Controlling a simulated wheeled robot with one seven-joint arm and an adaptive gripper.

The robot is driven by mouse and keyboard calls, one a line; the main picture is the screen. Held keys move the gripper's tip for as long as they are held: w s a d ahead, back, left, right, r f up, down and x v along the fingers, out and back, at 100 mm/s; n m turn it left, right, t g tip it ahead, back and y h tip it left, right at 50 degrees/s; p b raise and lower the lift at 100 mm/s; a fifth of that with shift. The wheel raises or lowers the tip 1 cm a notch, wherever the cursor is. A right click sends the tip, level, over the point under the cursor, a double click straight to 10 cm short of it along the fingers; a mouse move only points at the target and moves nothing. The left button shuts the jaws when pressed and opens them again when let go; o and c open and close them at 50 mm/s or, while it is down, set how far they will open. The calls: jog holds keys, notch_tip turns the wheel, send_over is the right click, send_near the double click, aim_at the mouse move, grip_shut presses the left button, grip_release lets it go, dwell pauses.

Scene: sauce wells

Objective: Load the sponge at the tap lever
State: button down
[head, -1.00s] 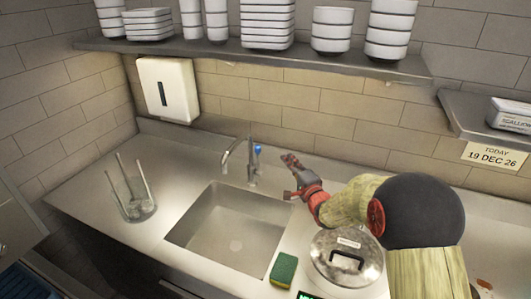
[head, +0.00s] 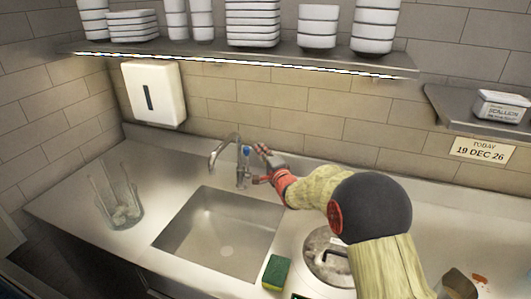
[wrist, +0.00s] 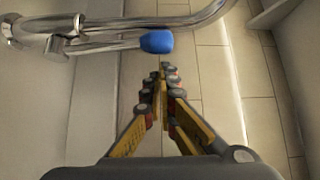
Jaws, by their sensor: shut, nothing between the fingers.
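The sponge (head: 276,272), green with a yellow side, lies on the counter at the sink's front right corner. The chrome tap (head: 228,140) stands behind the sink. Its lever has a blue tip (head: 246,151), which also shows in the wrist view (wrist: 157,41). My gripper (head: 262,150) is beside the tap, just right of the lever, with nothing held. In the wrist view my gripper (wrist: 165,72) has its fingers together, their tips just below the blue lever tip in the picture. I cannot tell whether they touch it. The sponge is not in the wrist view.
The sink basin (head: 184,228) is empty. A clear glass container (head: 130,214) stands left of it. A lidded metal pot (head: 316,252) stands right of the sponge, partly hidden by my arm. A shelf (head: 260,60) with white dishes runs above. The left counter is mostly clear.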

jog(key=shift+s+a+f, duration=0.15)
jog(key=shift+s+a, duration=0.15)
jog(key=shift+s+a, duration=0.2)
jog(key=shift+s, duration=0.25)
jog(key=shift+s+a, duration=0.2)
jog(key=shift+s, duration=0.4)
